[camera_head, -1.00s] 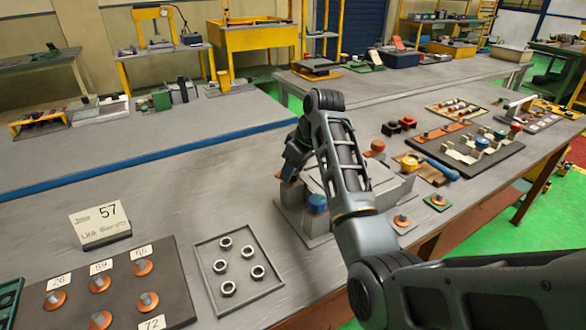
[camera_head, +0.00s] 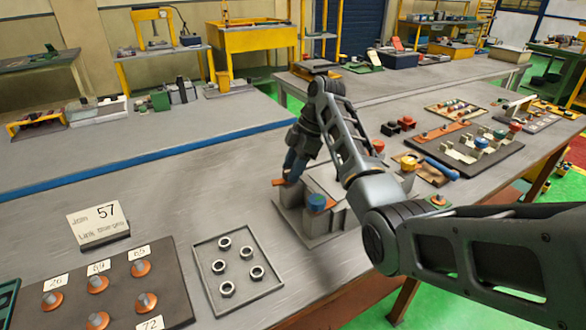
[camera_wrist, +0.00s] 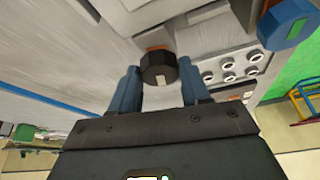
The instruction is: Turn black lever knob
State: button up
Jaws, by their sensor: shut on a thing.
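The black lever knob (camera_wrist: 158,68) is round and dark with a pale mark, and shows between my gripper's blue fingers (camera_wrist: 158,92) in the wrist view. My gripper (camera_head: 291,172) is shut on it, at the left side of the grey fixture (camera_head: 310,236). In the head view the fingers hide the knob. An orange piece (camera_head: 280,183) shows by the fingertips. A blue knob (camera_head: 317,202) stands on the fixture's near corner, and is large at upper right in the wrist view (camera_wrist: 289,24).
A tray of hex nuts (camera_head: 238,268) and a dark board of copper-coloured studs (camera_head: 120,288) lie at lower left. A number card (camera_head: 99,222) stands behind them. Black and red parts lie to the right.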

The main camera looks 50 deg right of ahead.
jog(key=shift+f+n+g+b, duration=0.35)
jog(key=shift+n+g, duration=0.15)
jog(key=shift+n, duration=0.6)
jog(key=o, duration=1.1)
jog(key=shift+r, duration=0.2)
jog(key=shift+c, duration=0.2)
jog(key=shift+r, duration=0.15)
jog(key=p+v, duration=0.1)
jog(key=v, duration=0.4)
jog(key=shift+d+r+p, duration=0.1)
jog(key=shift+d+p, duration=0.1)
jog(key=shift+p, duration=0.2)
jog(key=shift+v, duration=1.1)
